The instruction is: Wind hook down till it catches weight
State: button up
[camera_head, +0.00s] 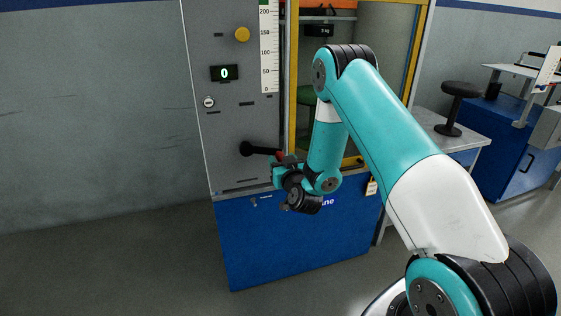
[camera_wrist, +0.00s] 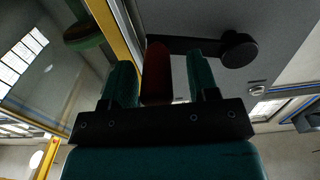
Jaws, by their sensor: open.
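A black crank (camera_head: 262,150) with a round black hub sits on the machine's grey front panel (camera_head: 225,115), and its arm points right to a red handle (camera_head: 280,155). The crank arm (camera_wrist: 190,45) and red handle (camera_wrist: 156,75) also show in the wrist view. My gripper (camera_head: 281,163) is at the handle end. In the wrist view my gripper (camera_wrist: 159,62) is open, with one teal finger on each side of the red handle. I cannot tell whether either finger touches it.
A yellow-framed window (camera_head: 292,80) stands right of the panel, with a green round seat-like part (camera_head: 306,95) behind it. The panel carries a display (camera_head: 224,73) reading 0, a yellow knob (camera_head: 242,34) and a scale (camera_head: 269,50). Floor at left is clear.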

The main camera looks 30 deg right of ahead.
jog(key=shift+d, duration=0.1)
jog(key=shift+c, duration=0.2)
jog(key=shift+s+d, duration=0.1)
grip_shut()
notch_tip(320, 180, up, 2)
jog(key=n+p, duration=0.1)
jog(key=p, duration=0.2)
jog(key=shift+d, duration=0.1)
jog(key=shift+d+r+n+p, duration=0.15)
jog(key=shift+r+n+p, duration=0.2)
jog(key=shift+n+p, duration=0.5)
jog(key=shift+o, duration=0.2)
grip_release()
jog(key=shift+f, duration=0.1)
